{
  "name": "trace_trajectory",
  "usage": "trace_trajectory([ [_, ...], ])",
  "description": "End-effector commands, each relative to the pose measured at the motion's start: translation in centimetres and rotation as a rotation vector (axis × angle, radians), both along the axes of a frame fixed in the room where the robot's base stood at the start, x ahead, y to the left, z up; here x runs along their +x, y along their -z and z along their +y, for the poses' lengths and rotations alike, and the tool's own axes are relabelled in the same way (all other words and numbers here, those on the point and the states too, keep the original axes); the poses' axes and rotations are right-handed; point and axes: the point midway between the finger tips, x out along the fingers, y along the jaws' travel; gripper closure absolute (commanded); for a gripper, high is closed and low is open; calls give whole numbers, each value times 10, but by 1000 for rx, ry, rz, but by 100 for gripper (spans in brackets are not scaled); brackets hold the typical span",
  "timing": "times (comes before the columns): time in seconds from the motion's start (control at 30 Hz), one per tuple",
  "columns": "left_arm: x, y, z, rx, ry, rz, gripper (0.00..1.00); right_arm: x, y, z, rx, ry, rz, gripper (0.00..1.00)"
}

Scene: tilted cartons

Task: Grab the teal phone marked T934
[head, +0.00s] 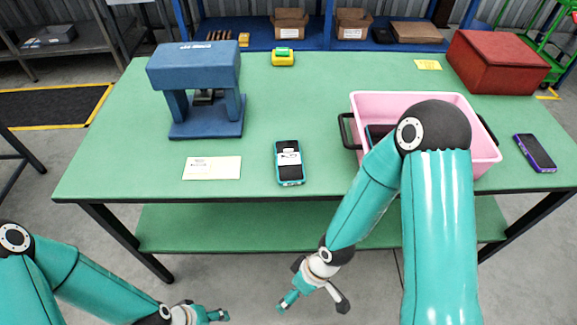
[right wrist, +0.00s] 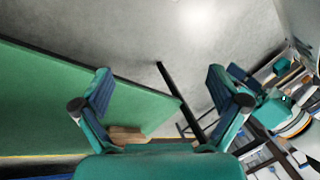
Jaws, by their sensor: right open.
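A teal-edged phone (head: 289,172) with a dark screen and a white label lies on the green table (head: 330,70) near its front edge; the label's text is too small to read. My right gripper (head: 312,296) is open and empty, in front of the table edge and apart from the phone. Its spread fingers also show in the right wrist view (right wrist: 163,92), with nothing between them. My left gripper (head: 212,314) is at the bottom left, away from the table; its opening is unclear.
A pink bin (head: 484,140) holds a dark item (head: 378,130), partly hidden by my right arm. A purple phone (head: 535,153) lies to its right. A blue press (head: 195,70), a cream card (head: 212,168), a yellow-green device (head: 282,58) and a red box (head: 497,62) also stand or lie there.

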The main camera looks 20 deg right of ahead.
Motion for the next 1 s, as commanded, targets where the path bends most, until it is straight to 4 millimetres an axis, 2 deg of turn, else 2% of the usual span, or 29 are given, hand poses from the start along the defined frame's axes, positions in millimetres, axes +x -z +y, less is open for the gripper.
trace_trajectory([
  [0.03, 0, 23, 0, 0, 0, 0, 45, 0, 3, 4, -16, -216, -68, 0],
  [0.17, 0, 56, 0, 0, 0, 0, 45, 0, -10, -10, -162, -874, -250, 0],
  [0.2, 0, 67, 0, 0, 0, 0, 45, 7, -15, -19, -241, -1077, -311, 0],
  [0.27, 0, 81, 0, 0, 0, 0, 45, 24, -28, -33, -388, -1359, -395, 0],
  [0.3, 0, 90, 0, 0, 0, 0, 45, 39, -39, -41, -503, -1528, -449, 0],
  [0.37, 0, 102, 0, 0, 0, 0, 45, 62, -62, -49, -695, -1740, -519, 0],
  [0.4, 0, 109, 0, 0, 0, 0, 45, 77, -80, -52, -828, -1856, -559, 0],
  [0.5, 0, 123, 0, 0, 0, 0, 45, 106, -129, -52, -1152, -2045, -629, 0],
  [0.6, 0, 131, 0, 0, 0, 0, 45, 120, -172, -49, -1409, -2126, -666, 0],
  [0.7, 0, 135, 0, 0, 0, 0, 45, 126, -200, -46, -1566, -2152, -678, 0],
  [0.83, 0, 133, 0, 0, 0, 0, 45, 137, -209, -47, -1633, -2158, -674, 0],
  [0.97, 0, 128, 0, 0, 0, 0, 45, 157, -200, -52, -1627, -2162, -669, 0],
  [1.0, 0, 133, 0, 0, 0, -1, 45, 165, -195, -53, -1629, -2158, -671, 0],
])
